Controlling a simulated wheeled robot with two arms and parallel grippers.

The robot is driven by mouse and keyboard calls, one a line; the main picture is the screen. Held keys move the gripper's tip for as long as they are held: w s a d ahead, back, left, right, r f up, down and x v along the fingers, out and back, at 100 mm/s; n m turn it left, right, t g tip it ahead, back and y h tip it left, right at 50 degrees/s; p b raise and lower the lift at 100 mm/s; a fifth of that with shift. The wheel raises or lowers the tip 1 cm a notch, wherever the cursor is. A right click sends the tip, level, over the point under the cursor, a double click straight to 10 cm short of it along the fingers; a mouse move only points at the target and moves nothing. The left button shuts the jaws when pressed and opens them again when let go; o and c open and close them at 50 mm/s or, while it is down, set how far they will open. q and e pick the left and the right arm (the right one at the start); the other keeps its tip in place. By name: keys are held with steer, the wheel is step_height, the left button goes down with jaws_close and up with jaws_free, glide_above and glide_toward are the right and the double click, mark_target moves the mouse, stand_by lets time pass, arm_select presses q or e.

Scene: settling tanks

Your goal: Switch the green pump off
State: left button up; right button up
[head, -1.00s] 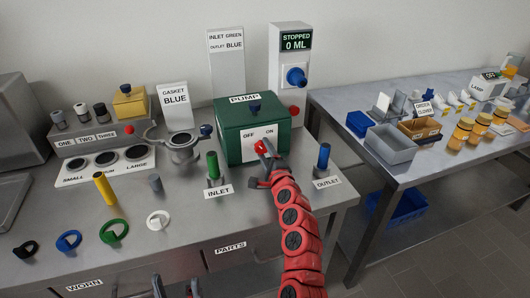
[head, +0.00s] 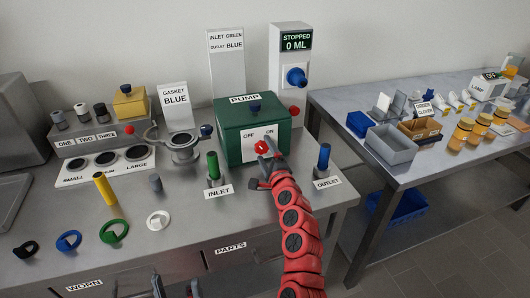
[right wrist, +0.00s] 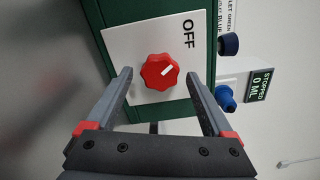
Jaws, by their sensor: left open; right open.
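The green pump (head: 240,121) is a box on the bench, with a white panel marked OFF and ON. Its red knob (head: 261,147) sits on the panel's lower part. In the right wrist view, the knob (right wrist: 159,71) has a white mark that slants toward the word OFF (right wrist: 188,33). My right gripper (head: 264,164) is at the panel. Its open fingers are on either side of the knob, with visible gaps. The display (head: 295,41) reads STOPPED 0 ML. My left gripper (head: 177,289) is open at the bottom edge, mostly out of frame.
The green-topped inlet valve (head: 213,167) and blue-topped outlet valve (head: 322,159) stand in front of the pump. A metal strainer-like cup (head: 183,148) is to its left. Coloured rings lie at the front left. A second table with trays (head: 390,144) stands at the right.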

steer(key=b+v, duration=0.1)
steer(key=v, duration=1.6)
